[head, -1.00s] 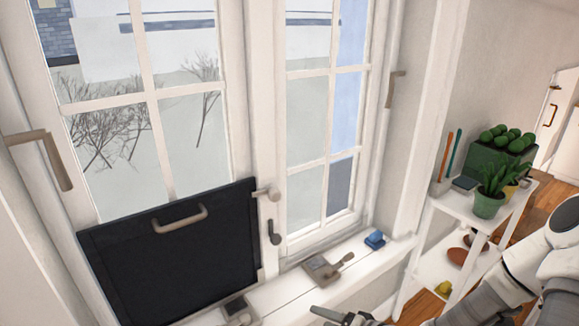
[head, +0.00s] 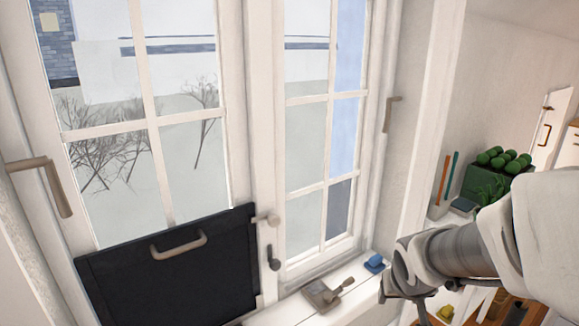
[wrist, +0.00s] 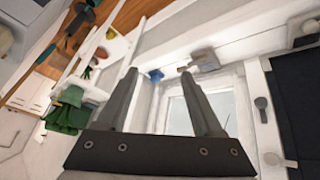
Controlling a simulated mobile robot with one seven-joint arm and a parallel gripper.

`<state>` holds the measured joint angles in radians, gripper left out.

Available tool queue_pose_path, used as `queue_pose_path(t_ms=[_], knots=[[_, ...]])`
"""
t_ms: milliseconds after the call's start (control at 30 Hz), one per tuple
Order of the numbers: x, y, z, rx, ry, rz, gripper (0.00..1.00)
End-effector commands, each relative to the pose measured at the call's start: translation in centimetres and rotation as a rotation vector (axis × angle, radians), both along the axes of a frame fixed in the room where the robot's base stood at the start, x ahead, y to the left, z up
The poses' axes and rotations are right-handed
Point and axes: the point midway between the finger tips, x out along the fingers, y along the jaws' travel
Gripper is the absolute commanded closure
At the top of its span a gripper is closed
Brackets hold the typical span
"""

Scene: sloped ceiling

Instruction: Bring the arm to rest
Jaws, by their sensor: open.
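My gripper (wrist: 158,74) is open and empty in the wrist view. Its two dark fingers stand apart, with the window sill and part of the window beyond them. In the head view my arm comes in from the right, in front of the white shelf. The gripper end is at the arm's lower left, beside the sill's right end, and its fingers are hard to make out there. I see no object between the fingers.
A black panel with a handle (head: 165,270) stands against the window at left. A grey scoop-like item (head: 325,294) and a blue item (head: 375,263) lie on the sill. Green plants (head: 490,178) stand on the shelf, partly behind my arm.

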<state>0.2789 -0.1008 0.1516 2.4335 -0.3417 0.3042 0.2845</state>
Motion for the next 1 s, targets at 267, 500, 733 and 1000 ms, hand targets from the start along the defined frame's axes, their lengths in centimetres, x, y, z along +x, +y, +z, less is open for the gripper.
queue_pose_path(t_ms=[267,500,733,1000], knots=[[-5.5,2.7,6.9,0.013,-0.012,0.02,0.32],[-11.3,5.5,9.1,0.077,0.003,0.085,0.32],[-14.7,7.2,12.3,0.128,0.019,0.143,0.32],[-14.7,7.2,18.4,0.126,0.019,0.14,0.32]])
